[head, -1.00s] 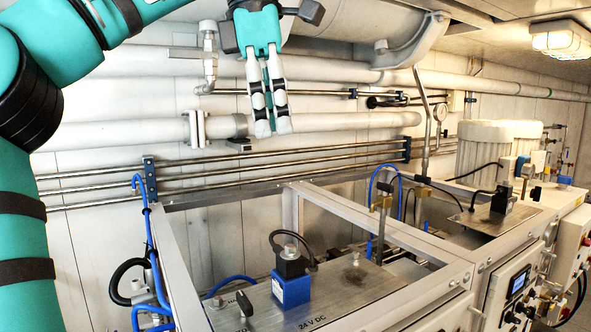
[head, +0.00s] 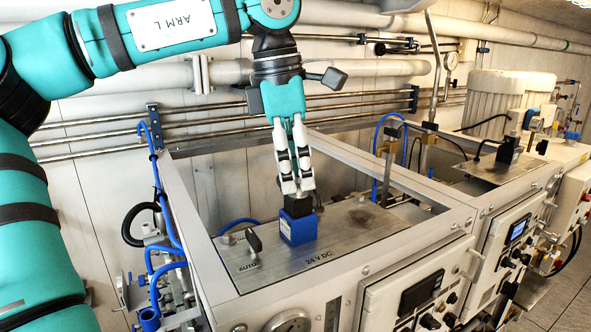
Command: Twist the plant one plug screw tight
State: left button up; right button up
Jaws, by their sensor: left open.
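The near plug (head: 301,204) is a black block on top of a blue valve body (head: 298,228), which stands on the metal plate marked 24 V DC. My left gripper (head: 298,190) points down right over this plug, with its white fingertips at the plug's top. Its jaws are open by a narrow gap. The plug's screw is hidden behind or between the fingertips, and I cannot tell whether they touch it. A similar black plug (head: 508,150) stands on the farther unit at the right. My right gripper is not in view.
The grey frame (head: 385,172) of the near unit surrounds the plate. A small black AUTO switch (head: 254,243) stands left of the valve. Blue hoses (head: 165,225) run down the frame's left side. Steel pipes (head: 200,123) run along the wall behind.

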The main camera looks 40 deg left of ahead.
pick_arm(q)
jog(key=shift+w+d+f, duration=0.1)
jog(key=shift+f, duration=0.55)
grip_shut()
jog(key=c, duration=0.6)
grip_release()
jog(key=shift+c, duration=0.2)
grip_shut()
